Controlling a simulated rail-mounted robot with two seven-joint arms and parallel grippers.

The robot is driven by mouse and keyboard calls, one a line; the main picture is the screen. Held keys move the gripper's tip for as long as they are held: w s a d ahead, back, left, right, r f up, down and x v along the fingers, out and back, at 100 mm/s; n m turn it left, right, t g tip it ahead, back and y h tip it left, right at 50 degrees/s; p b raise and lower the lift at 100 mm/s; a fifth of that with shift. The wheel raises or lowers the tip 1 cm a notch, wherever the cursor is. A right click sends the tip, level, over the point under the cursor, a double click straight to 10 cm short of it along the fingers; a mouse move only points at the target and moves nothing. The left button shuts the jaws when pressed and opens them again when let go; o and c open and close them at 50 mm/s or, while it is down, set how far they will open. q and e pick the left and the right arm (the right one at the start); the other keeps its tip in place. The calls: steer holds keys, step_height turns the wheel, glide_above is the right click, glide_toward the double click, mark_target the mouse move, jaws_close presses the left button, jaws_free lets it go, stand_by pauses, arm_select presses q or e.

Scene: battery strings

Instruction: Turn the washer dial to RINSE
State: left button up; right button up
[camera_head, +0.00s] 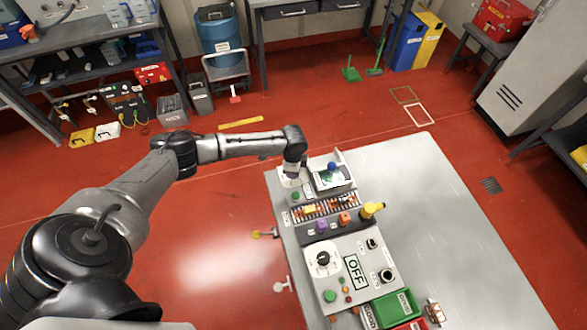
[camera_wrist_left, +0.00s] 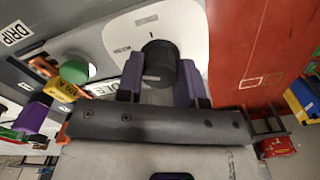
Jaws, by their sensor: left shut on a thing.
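A round black dial knob (camera_wrist_left: 159,62) stands on a white plate (camera_wrist_left: 125,40) with small printed marks, in the left wrist view. The purple fingers of my left gripper (camera_wrist_left: 160,82) are shut on the knob from both sides. A short light line shows on the knob's edge; the plate's wording is too small to read, so the setting cannot be told. In the head view my left gripper (camera_head: 291,172) is over the far left corner of the panel, and my arm mostly hides the dial there. My right gripper is not in view.
Nearer on the table (camera_head: 440,215) are another black dial (camera_head: 323,258), an OFF sign (camera_head: 356,271) and a green bin (camera_head: 392,308). The table's right side is clear.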

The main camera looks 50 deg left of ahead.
arm_select(q)
steer(key=m, duration=0.5)
steer(key=shift+r+m, duration=0.1)
steer(key=shift+m, duration=0.3)
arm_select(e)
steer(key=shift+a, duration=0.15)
arm_select(q)
steer(key=m, duration=0.5)
steer(key=shift+m, duration=0.4)
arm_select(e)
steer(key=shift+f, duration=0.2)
arm_select(q)
steer(key=shift+m, duration=0.5)
steer(key=o, duration=0.8)
steer(key=shift+b, duration=0.3)
